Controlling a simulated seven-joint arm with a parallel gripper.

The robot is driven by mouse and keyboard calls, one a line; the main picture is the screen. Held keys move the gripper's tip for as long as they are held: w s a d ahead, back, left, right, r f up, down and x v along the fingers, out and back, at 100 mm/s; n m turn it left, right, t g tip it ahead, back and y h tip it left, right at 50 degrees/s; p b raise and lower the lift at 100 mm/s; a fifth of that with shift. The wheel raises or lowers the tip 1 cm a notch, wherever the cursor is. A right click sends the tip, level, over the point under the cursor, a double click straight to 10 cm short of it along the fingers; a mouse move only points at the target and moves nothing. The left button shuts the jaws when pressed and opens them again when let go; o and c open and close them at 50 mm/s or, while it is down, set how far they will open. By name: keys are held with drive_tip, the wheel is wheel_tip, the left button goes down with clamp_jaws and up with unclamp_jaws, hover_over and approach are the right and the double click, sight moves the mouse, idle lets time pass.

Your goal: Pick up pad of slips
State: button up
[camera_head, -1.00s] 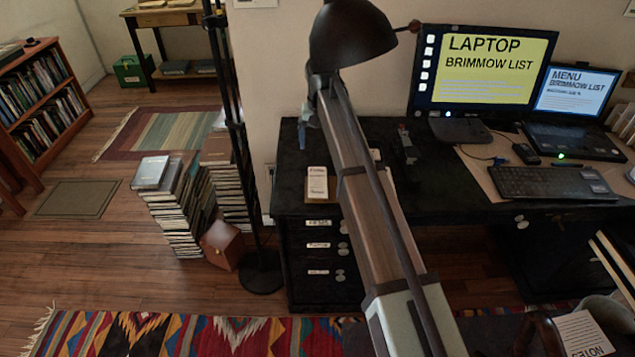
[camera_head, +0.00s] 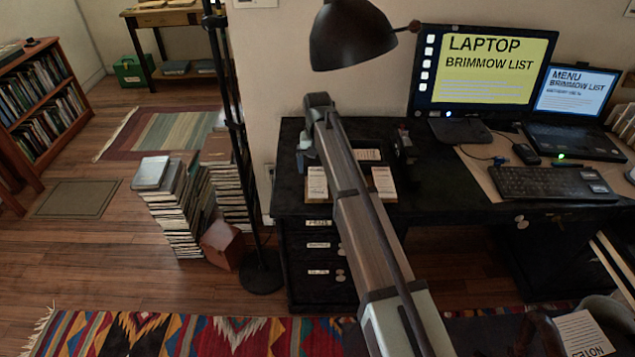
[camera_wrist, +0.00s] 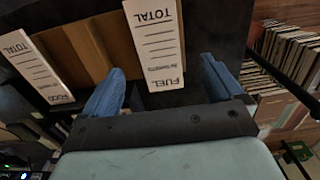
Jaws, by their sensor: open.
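A white pad of slips marked FUEL and TOTAL (camera_wrist: 155,45) lies on a brown board (camera_wrist: 90,45) on the dark desk. In the wrist view it is between my gripper's (camera_wrist: 161,66) two blue fingers, which are open and apart from it. A second pad, whose label seems to read FOOD and TOTAL (camera_wrist: 32,65), lies to the left, outside the fingers. My gripper (camera_head: 303,163) hangs just above the left pad.
A desk lamp (camera_head: 350,35) hangs close above my arm. A monitor (camera_head: 483,70), laptop (camera_head: 572,135) and keyboard (camera_head: 553,182) stand right on the desk. A dark lamp pole (camera_head: 240,150) and book stacks (camera_head: 178,205) stand left of the desk.

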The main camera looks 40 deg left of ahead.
sight(318, 181)
drive_tip(key=shift+d+f, duration=0.1)
drive_tip(key=shift+f, duration=2.15)
drive_tip(key=c, duration=1.1)
wheel_tip(318, 181, up, 9)
drive_tip(key=shift+w+d+f, duration=0.4)
drive_tip(key=shift+w+d, duration=3.3)
drive_tip(key=shift+d, duration=0.15)
drive_tip(key=shift+w+d+f, duration=0.4)
drive_tip(key=shift+w+d, duration=3.3)
drive_tip(key=shift+d, duration=0.1)
drive_tip(key=shift+w+d+f, duration=0.4)
drive_tip(key=shift+w+d, duration=3.3)
drive_tip(key=shift+d, duration=0.15)
